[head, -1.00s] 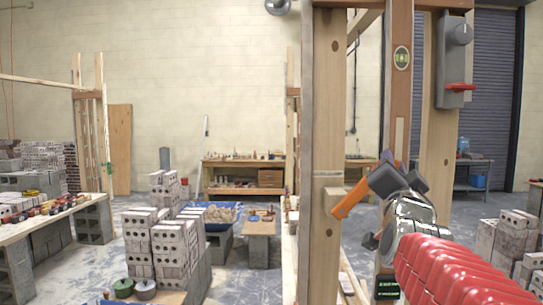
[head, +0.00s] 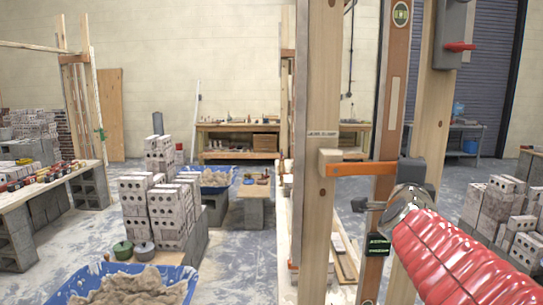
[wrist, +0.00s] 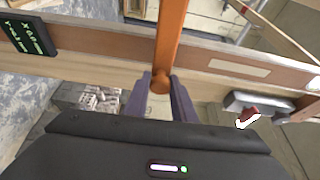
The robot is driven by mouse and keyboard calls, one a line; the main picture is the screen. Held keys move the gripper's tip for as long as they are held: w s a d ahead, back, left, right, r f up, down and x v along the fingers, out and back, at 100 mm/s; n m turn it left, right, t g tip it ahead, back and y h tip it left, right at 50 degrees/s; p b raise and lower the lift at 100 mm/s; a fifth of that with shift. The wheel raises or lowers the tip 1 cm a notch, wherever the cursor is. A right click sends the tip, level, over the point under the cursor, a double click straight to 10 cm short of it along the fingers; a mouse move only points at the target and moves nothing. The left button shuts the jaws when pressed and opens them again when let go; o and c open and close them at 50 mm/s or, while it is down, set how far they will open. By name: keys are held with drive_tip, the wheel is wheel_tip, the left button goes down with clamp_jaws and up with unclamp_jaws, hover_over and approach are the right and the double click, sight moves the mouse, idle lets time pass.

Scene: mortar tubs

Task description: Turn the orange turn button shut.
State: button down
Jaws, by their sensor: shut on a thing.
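The orange turn button (head: 362,169) is a flat bar that lies about level in the head view. Its left end is at the post, just below a small pale wood block (head: 342,156); I cannot tell whether they touch. Its right end reaches my gripper (head: 398,168). In the wrist view the orange bar (wrist: 169,40) runs up from between the purple fingers of my gripper (wrist: 160,90), which are shut on its rounded end. The fingertips are mostly hidden in the head view.
A wooden post (head: 320,230) stands left of the button, and a brown board with a green level vial (head: 401,14) stands behind it. A grey box with a red lever (head: 459,46) is at upper right. Block stacks (head: 505,215) stand right; a mortar tub (head: 72,288) is lower left.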

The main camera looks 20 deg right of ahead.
drive_tip(key=shift+f, duration=0.6)
drive_tip(key=c, duration=1.5)
unclamp_jaws()
drive_tip(key=shift+w, duration=0.15)
drive_tip(key=shift+c, duration=0.2)
drive_tip(key=v, duration=1.3)
drive_tip(key=shift+s+a+r, duration=0.2)
drive_tip(key=shift+s, duration=0.2)
